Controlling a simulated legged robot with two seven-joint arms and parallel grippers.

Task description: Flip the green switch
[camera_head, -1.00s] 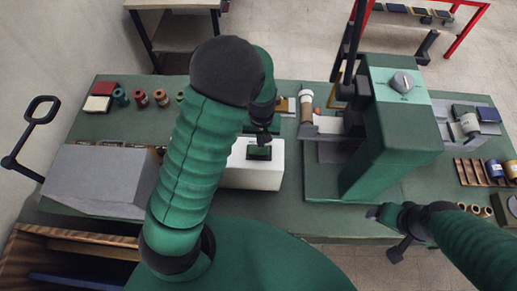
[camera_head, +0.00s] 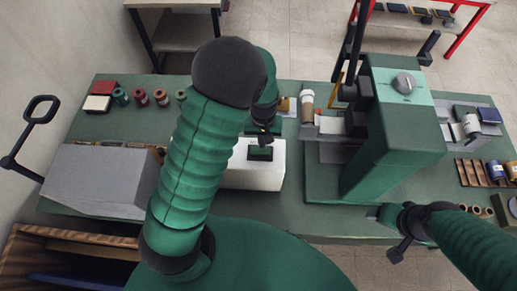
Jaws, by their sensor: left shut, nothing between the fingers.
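The green switch (camera_head: 260,153) is a dark green rocker on top of a white box (camera_head: 252,177) in the middle of the bench. My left gripper (camera_head: 264,136) is shut and empty. It points down at the far edge of the switch, very close to it; I cannot tell whether it touches. My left arm covers the left end of the white box. My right gripper (camera_head: 388,230) hangs near the bench's front edge, right of the middle and well away from the switch. Its jaw opening is not clear.
A tall green press (camera_head: 390,150) with a grey knob (camera_head: 404,83) stands right of the white box. A grey sloped box (camera_head: 98,180) lies at the left. Several spools (camera_head: 121,97) line the back left. Bare green bench (camera_head: 290,215) lies in front of the box.

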